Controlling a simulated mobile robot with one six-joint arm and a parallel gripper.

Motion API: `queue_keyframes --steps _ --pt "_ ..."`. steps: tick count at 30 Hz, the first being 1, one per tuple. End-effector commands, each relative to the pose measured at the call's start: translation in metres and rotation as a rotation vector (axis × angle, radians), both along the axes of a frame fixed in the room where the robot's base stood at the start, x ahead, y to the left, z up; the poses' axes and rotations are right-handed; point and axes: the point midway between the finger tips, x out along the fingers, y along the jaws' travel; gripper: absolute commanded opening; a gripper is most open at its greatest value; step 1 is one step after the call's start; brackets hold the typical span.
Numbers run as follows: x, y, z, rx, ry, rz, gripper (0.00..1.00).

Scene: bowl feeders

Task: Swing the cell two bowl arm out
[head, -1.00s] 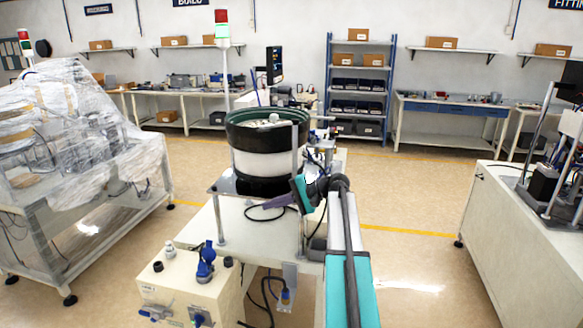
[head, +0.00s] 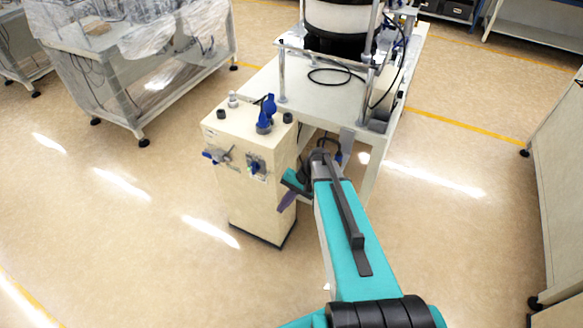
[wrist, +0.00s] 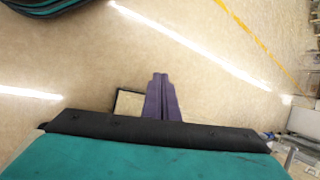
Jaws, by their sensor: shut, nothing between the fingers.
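The bowl feeder (head: 340,18) stands on a pale bench (head: 318,100) at the top of the head view. Its upper bowl is cut off by the frame edge. I cannot make out a swing arm on it. My gripper (head: 287,203) hangs low in front of the bench, at the right side of the cream cabinet. Its purple fingers point down and left, well below the feeder. In the wrist view the fingers (wrist: 161,78) are together with only floor ahead of them. They hold nothing.
The cream cabinet (head: 250,190) with blue valves (head: 266,112) on top stands close to the left of my gripper. A wrapped machine (head: 140,60) is at upper left. Another bench (head: 565,190) is at the right edge. Open floor lies left and right.

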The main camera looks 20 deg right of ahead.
Motion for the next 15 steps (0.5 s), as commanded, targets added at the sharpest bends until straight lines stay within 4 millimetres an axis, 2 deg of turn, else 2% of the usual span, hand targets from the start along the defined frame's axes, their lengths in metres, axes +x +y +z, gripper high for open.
queue_keyframes --steps 1,6,15 --pt "-0.021 0.013 -0.018 -0.021 0.025 0.038 0.0" --pt "-0.078 0.039 -0.067 -0.099 0.094 0.164 0.0" --pt "-0.183 0.064 -0.132 -0.234 0.199 0.411 0.0"
